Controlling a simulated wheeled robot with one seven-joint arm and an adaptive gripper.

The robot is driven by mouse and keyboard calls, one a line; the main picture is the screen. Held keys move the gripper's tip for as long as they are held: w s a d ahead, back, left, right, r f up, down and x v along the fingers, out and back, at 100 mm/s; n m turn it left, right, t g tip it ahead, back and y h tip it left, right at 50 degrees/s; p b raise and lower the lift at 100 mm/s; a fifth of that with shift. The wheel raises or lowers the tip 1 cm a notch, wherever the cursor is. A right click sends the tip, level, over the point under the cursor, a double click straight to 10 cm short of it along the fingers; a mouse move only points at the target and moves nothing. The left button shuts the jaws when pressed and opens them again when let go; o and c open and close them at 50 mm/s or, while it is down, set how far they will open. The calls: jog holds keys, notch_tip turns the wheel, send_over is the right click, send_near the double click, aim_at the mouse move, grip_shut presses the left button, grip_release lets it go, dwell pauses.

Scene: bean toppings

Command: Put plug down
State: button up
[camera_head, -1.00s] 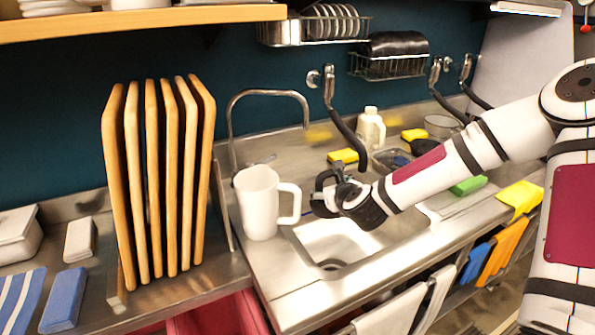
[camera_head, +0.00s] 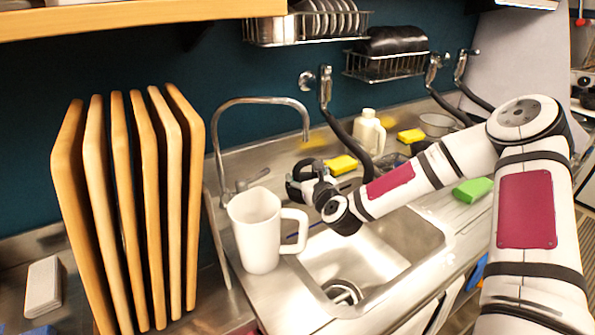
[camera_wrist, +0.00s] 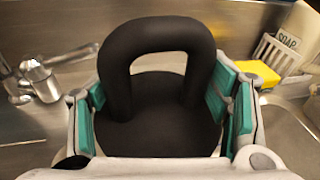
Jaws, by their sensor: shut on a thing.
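The black plug (camera_wrist: 160,120), with a thick loop handle, sits between the green finger pads of my gripper (camera_head: 306,182) in the wrist view. My gripper is shut on it and holds it over the counter behind the sink basin. In the head view the dark fingers and the plug are hard to tell apart. The steel sink (camera_head: 395,240) is below and to the right of my gripper, with its round drain (camera_head: 342,292) in view. Whether the plug touches the counter cannot be told.
A white pitcher (camera_head: 257,235) stands close to the left of my gripper. A tap (camera_head: 222,135) rises behind it. A yellow sponge (camera_head: 341,164) and a soap bottle (camera_head: 369,132) are at the back. Wooden boards (camera_head: 130,210) stand at the left.

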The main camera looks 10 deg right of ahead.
jog(key=w, duration=0.4)
jog(key=w+d, duration=0.1)
jog(key=w, duration=0.3)
jog(key=w+d+f, duration=0.1)
jog(key=w, duration=0.3)
jog(key=shift+f+b, duration=0.1)
jog(key=shift+b, duration=0.25)
jog(key=shift+f, duration=1.8)
jog(key=o, duration=1.4)
jog(key=shift+f, duration=0.1)
jog(key=shift+c, duration=0.2)
